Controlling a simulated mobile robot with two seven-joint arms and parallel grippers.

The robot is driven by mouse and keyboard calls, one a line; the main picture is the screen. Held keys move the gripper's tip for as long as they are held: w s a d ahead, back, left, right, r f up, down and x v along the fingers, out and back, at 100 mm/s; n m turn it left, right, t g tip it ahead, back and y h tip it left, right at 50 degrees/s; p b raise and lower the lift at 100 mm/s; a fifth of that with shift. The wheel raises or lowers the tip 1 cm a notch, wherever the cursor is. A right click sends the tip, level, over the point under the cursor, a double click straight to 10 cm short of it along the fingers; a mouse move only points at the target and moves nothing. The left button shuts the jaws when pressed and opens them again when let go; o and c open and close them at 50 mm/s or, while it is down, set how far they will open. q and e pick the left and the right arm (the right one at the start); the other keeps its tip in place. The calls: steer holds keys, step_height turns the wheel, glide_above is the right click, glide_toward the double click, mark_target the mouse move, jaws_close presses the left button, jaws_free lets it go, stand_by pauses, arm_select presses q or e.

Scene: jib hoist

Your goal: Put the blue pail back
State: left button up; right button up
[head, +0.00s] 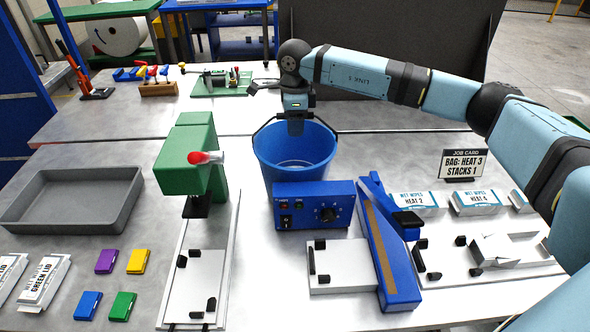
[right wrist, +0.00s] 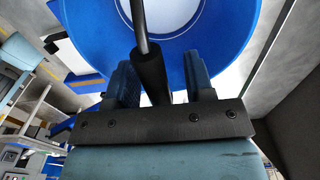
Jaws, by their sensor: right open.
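The blue pail (head: 292,160) stands upright on the near table, just behind a blue control box. Its dark bail handle is up, rising from both sides of the rim. My right gripper (head: 296,126) is over the pail's far side, pointing down. In the right wrist view, the handle's black grip (right wrist: 150,78) lies between the two open fingers of my right gripper (right wrist: 163,80), with the blue pail (right wrist: 228,30) beyond. I cannot tell whether either finger touches the grip. My left gripper is not in view.
The blue control box (head: 314,205) and a blue sealer arm (head: 390,250) stand in front of the pail. A green press (head: 185,165) is to its left, a grey tray (head: 75,198) farther left. A job card (head: 462,165) and wipes packs (head: 415,203) are right.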

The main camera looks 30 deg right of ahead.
steer(key=shift+f, duration=0.2)
stand_by(0.3)
jaws_close()
steer(key=shift+r, duration=0.1)
stand_by(1.2)
